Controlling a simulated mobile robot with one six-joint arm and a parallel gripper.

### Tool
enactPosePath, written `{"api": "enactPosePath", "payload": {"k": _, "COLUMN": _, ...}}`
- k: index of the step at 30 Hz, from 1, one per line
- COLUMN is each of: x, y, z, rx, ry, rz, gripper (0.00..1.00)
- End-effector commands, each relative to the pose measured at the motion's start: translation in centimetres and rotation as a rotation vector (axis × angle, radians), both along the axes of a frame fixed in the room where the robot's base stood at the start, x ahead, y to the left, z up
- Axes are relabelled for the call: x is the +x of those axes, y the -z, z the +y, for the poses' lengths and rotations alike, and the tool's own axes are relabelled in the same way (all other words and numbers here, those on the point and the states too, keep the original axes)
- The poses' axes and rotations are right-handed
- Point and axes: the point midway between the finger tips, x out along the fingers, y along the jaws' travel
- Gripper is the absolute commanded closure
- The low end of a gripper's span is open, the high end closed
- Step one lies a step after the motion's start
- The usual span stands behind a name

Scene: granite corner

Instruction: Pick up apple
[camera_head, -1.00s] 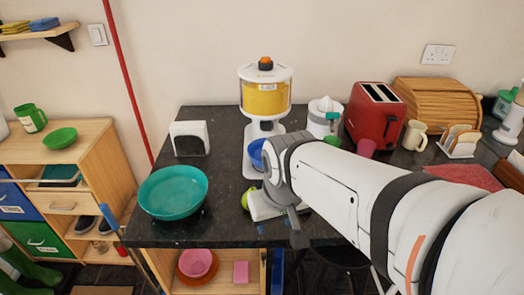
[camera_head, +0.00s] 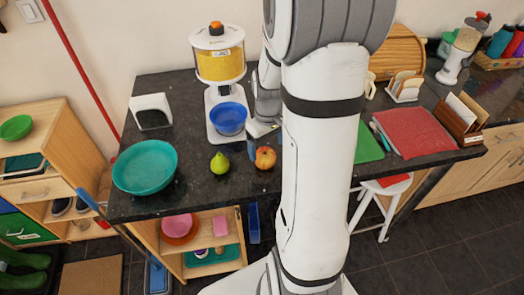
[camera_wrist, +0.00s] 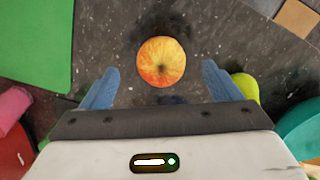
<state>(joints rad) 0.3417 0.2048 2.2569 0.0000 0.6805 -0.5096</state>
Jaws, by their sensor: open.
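A red and yellow apple (camera_head: 265,157) sits on the dark granite counter (camera_head: 190,188) near its front edge. In the wrist view the apple (camera_wrist: 161,62) lies just beyond and between the two blue fingertips, with no contact seen. My gripper (camera_wrist: 160,85) is open and empty. In the head view my gripper (camera_head: 262,128) is just behind the apple, partly hidden by my arm.
A green pear (camera_head: 220,163) sits left of the apple. A teal bowl (camera_head: 146,167) stands further left. A dispenser (camera_head: 219,60) with a blue bowl (camera_head: 228,118) stands behind. A green board (camera_head: 367,143) and red mat (camera_head: 416,131) lie to the right.

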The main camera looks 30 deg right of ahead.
Motion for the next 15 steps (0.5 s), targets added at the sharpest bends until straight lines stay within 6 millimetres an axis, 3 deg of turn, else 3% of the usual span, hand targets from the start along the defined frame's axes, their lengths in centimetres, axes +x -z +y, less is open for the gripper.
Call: {"api": "enactPosePath", "payload": {"k": 15, "x": 0.7, "y": 5.6, "z": 0.3, "rx": 0.001, "ry": 0.000, "rz": 0.002, "gripper": 0.16}}
